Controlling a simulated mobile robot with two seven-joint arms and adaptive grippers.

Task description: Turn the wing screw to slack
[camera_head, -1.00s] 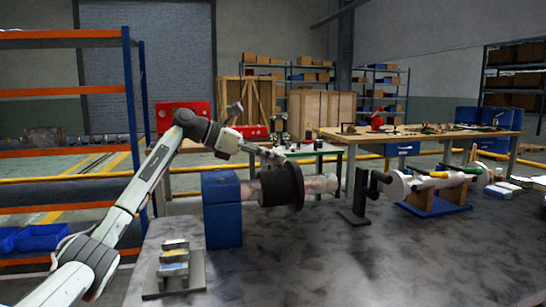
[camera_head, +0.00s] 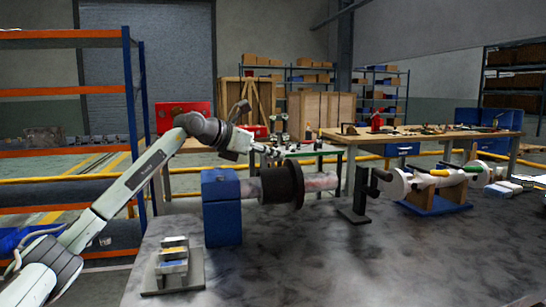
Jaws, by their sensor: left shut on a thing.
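My left gripper (camera_head: 268,151) is at the upper edge of a black flanged disc (camera_head: 282,184), above the horizontal shaft (camera_head: 321,182). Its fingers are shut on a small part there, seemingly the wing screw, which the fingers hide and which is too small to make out. The disc sits on the shaft beside a blue block (camera_head: 221,207) on the grey bench. My right gripper is not in view.
A small stepped metal fixture (camera_head: 173,269) stands at the front left of the bench (camera_head: 305,262). A black bracket stand (camera_head: 358,198) and a pipe assembly on a blue base (camera_head: 433,206) stand to the right. The front middle is clear.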

